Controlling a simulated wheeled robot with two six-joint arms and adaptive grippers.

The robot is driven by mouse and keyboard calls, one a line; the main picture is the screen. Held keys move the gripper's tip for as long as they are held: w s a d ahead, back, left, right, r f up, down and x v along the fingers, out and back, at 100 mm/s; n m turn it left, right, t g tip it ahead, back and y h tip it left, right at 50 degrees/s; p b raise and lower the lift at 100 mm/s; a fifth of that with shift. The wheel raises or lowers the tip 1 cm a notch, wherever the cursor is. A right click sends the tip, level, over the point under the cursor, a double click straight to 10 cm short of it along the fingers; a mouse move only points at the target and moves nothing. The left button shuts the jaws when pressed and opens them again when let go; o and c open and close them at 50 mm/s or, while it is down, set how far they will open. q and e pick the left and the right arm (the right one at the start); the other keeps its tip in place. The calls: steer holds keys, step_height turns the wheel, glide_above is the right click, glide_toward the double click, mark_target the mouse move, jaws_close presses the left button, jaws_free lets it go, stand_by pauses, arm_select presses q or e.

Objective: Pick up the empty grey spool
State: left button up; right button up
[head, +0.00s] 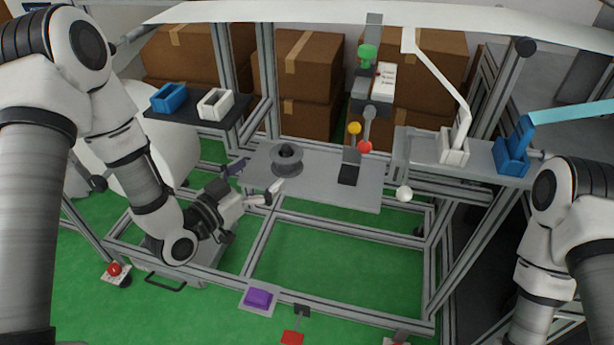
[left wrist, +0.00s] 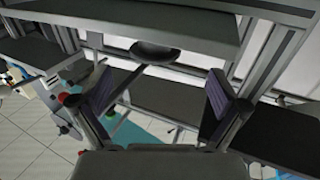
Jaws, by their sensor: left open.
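The grey spool (head: 287,162) stands on the grey shelf plate (head: 330,190) in the middle of the head view, with a dark core on top of its wide flange. My left gripper (head: 256,180) is open and empty, just to the left and front of the spool, its two fingers pointing towards it and apart from it. In the left wrist view the open fingers (left wrist: 160,90) stand either side of an empty gap. A dark round disc (left wrist: 154,52) shows beyond them; I cannot tell for sure that it is the spool. My right gripper is out of view.
A post with red and yellow balls (head: 354,146) stands on the plate right of the spool. A blue holder (head: 169,98) and a white holder (head: 215,104) sit on a black shelf behind left. Metal frame bars surround the plate. Cardboard boxes (head: 305,65) are stacked behind.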

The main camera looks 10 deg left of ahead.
mark_target(276, 162)
arm_select(q)
steer(key=shift+w+d+r, duration=0.25)
steer(key=shift+d+r, duration=0.2)
steer(key=shift+r, duration=0.2)
steer(key=x, duration=0.6)
steer(key=shift+w+d+f, duration=0.15)
steer(key=shift+w+f, duration=0.15)
steer(key=c, duration=1.2)
